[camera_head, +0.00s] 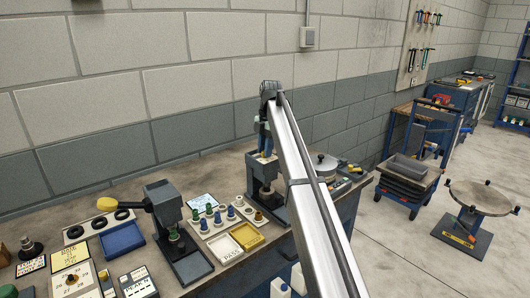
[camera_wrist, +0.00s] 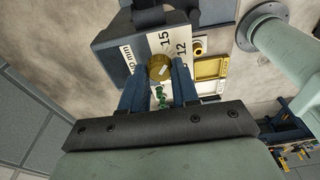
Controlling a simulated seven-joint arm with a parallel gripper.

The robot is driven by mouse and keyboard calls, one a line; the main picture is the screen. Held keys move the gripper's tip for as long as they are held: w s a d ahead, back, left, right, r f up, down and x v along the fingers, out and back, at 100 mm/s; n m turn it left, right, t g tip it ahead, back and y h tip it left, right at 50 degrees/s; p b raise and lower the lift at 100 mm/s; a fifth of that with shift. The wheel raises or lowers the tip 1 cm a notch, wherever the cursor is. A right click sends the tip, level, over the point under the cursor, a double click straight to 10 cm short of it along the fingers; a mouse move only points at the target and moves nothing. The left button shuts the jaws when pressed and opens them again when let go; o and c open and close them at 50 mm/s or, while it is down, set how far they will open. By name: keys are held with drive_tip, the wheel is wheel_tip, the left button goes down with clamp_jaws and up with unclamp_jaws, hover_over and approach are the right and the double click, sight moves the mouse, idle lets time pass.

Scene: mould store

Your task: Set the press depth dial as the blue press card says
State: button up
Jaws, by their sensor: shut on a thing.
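My gripper (camera_wrist: 160,82) is at the press (camera_head: 264,172) at the back of the bench. In the wrist view its two blue fingers are shut on the brass knob of the press depth dial (camera_wrist: 159,67). The dial's white plate (camera_wrist: 183,35) shows the numbers 15 and 12 and part of "mm". The knob's pointer direction is not clear. In the head view the gripper and arm hide most of the dial. A pale card with a bluish edge (camera_head: 202,201) lies behind the tray of small parts; its writing is too small to read.
A second press (camera_head: 165,213) with a yellow-ended handle stands left. A blue tray (camera_head: 122,240), a yellow tray (camera_head: 247,236) and a tray of several coloured pegs (camera_head: 216,221) are on the bench. A round grey lidded thing (camera_head: 322,163) stands right of the arm.

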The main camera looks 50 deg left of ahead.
drive_tip(key=shift+n, duration=0.3)
drive_tip(key=shift+n, duration=1.2)
drive_tip(key=o, duration=1.5)
drive_tip(key=shift+r, duration=0.15)
drive_tip(key=shift+r, duration=3.85)
